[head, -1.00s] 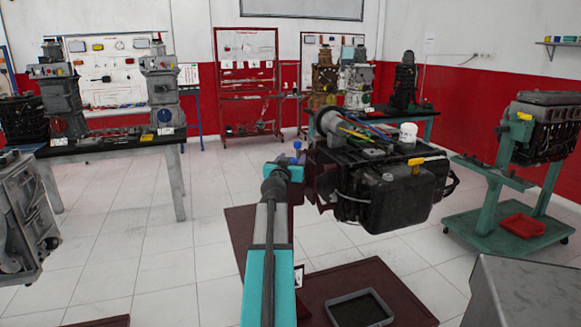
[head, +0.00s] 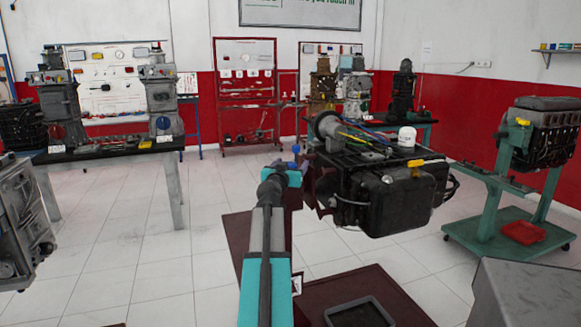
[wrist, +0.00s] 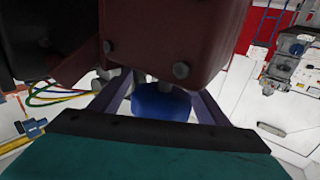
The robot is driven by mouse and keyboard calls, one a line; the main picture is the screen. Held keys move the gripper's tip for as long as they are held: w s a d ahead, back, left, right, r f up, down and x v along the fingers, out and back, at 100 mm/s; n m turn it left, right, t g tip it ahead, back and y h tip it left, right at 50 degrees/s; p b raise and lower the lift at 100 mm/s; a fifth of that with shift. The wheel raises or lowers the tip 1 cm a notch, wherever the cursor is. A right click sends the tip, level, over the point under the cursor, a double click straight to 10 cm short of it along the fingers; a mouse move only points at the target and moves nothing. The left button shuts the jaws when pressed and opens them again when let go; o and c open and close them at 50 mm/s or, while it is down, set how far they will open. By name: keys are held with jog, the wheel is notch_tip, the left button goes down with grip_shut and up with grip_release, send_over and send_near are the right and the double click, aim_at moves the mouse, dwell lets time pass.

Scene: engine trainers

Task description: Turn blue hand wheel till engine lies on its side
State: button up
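The black engine (head: 385,195) hangs on a dark red stand right of centre in the head view, with a yellow cap and a white filter on its upper side. A small blue part of the hand wheel (head: 296,149) shows at the stand's left end, just beyond my gripper (head: 284,170). In the wrist view the blue hand wheel (wrist: 160,103) lies between the two fingers of my gripper (wrist: 160,95), below a dark red housing (wrist: 175,45) with bolts. The housing hides part of the wheel and the fingertips. I cannot tell whether the fingers press on it.
A dark red base with a grey tray (head: 360,312) lies below the engine. A green stand (head: 490,240) with another engine is at the right, and a grey box (head: 530,295) at the front right. A workbench (head: 110,152) stands at the left. Tiled floor is free between.

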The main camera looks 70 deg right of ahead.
jog(key=shift+a, duration=0.15)
jog(key=s+a+b, duration=0.1)
jog(key=a, duration=1.2)
jog(key=shift+s+a, duration=0.2)
dwell(0.8)
